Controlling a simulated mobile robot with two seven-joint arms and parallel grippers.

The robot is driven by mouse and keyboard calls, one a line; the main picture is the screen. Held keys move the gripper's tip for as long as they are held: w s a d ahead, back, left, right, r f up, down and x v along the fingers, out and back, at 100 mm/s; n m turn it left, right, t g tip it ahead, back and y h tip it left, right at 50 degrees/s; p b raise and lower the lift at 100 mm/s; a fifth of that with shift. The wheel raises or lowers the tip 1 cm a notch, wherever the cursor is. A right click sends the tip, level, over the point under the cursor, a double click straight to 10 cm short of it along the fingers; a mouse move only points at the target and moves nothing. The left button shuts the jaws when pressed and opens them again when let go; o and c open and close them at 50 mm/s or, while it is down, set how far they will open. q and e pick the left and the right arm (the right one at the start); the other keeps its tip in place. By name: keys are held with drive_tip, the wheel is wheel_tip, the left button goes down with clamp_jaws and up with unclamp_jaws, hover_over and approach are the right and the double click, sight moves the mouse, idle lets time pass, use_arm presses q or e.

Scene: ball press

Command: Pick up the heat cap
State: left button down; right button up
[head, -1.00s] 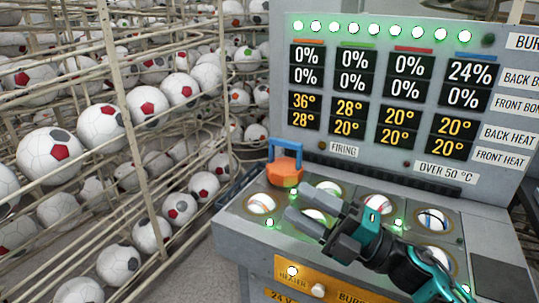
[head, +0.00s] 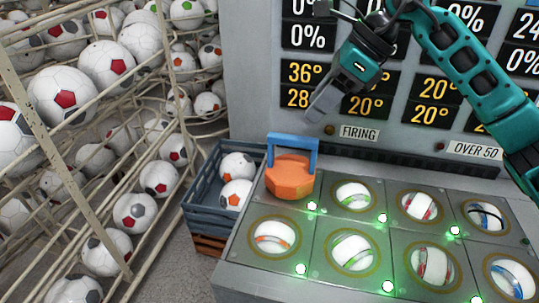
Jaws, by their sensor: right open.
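The heat cap (head: 290,177) is an orange faceted block with a blue arched handle (head: 292,140). It sits upright at the back left of the machine's top, over the back-row position at that corner. My right gripper (head: 318,62) is above and slightly right of the cap, in front of the display panel. Its fingers are apart and empty, and it does not touch the handle. My left gripper is not in view.
The machine top (head: 318,238) has round sockets with striped balls and green lights. The display panel (head: 257,75) stands behind. A blue crate (head: 200,185) with balls is left of the machine. A wire rack (head: 60,190) full of footballs fills the left side.

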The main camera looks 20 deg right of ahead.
sight(294, 137)
drive_tip(key=shift+w+d, duration=0.25)
drive_tip(key=shift+d, duration=0.05)
drive_tip(key=shift+w+a+f+h, duration=0.1)
drive_tip(key=shift+w+f+h, duration=0.05)
drive_tip(key=shift+f+h, duration=0.15)
drive_tip(key=x, duration=0.5)
drive_tip(key=shift+a+f, duration=0.2)
drive_tip(key=shift+f, duration=0.1)
drive_tip(key=shift+b+x, duration=0.35)
drive_tip(key=shift+x, duration=2.7)
drive_tip(key=shift+d, duration=0.15)
drive_tip(key=shift+c, duration=0.2)
clamp_jaws()
drive_tip(key=shift+r, duration=0.1)
